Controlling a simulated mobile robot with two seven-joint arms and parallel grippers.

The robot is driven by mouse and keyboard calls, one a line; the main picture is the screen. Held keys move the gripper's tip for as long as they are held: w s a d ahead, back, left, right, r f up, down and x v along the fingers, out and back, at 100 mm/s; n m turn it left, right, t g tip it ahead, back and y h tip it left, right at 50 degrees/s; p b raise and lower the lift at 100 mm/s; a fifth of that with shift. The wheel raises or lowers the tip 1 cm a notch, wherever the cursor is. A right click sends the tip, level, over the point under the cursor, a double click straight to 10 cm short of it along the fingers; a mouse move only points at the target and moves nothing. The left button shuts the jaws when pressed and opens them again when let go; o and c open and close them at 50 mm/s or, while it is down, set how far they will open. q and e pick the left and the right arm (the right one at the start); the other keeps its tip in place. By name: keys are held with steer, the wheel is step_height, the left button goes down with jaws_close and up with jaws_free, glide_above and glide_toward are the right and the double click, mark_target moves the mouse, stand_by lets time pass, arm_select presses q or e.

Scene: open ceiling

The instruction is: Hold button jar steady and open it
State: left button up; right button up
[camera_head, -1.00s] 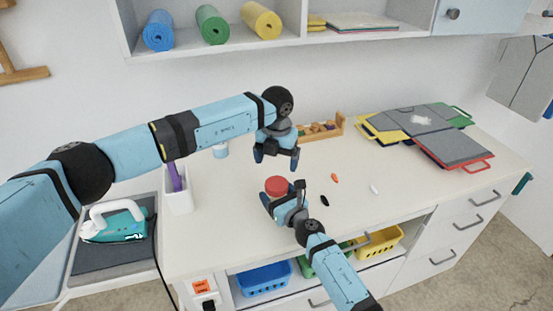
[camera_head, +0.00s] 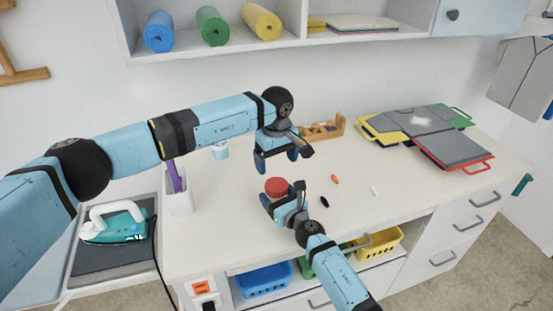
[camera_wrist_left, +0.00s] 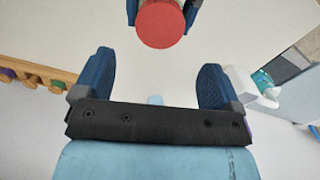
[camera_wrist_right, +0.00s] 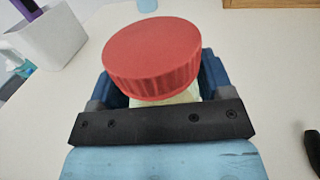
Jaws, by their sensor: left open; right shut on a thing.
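The button jar with its red lid (camera_head: 276,187) stands upright on the white worktop. In the right wrist view the ribbed red lid (camera_wrist_right: 152,58) is on the jar, and a pale strip of the jar body (camera_wrist_right: 178,97) shows below it. My right gripper (camera_head: 272,204) is shut on the jar body from the front, below the lid. My left gripper (camera_head: 275,160) is open and empty, above and behind the jar, apart from it. In the left wrist view the red lid (camera_wrist_left: 160,25) lies beyond the two open fingers (camera_wrist_left: 152,85), at the top. The jar's contents are hidden.
A wooden rack (camera_head: 325,130) stands behind my left gripper. A white holder (camera_head: 180,200) is at left. Small orange (camera_head: 335,179), black (camera_head: 325,201) and white (camera_head: 374,190) items lie right of the jar. Folders (camera_head: 425,130) lie at right; a shelf (camera_head: 290,38) hangs above.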

mark_target(277, 184)
arm_select(q)
steer(key=m, duration=0.6)
steer(key=shift+m, duration=0.3)
steer(key=m, duration=0.4)
steer(key=shift+m, duration=0.4)
steer(key=shift+f, duration=3.95)
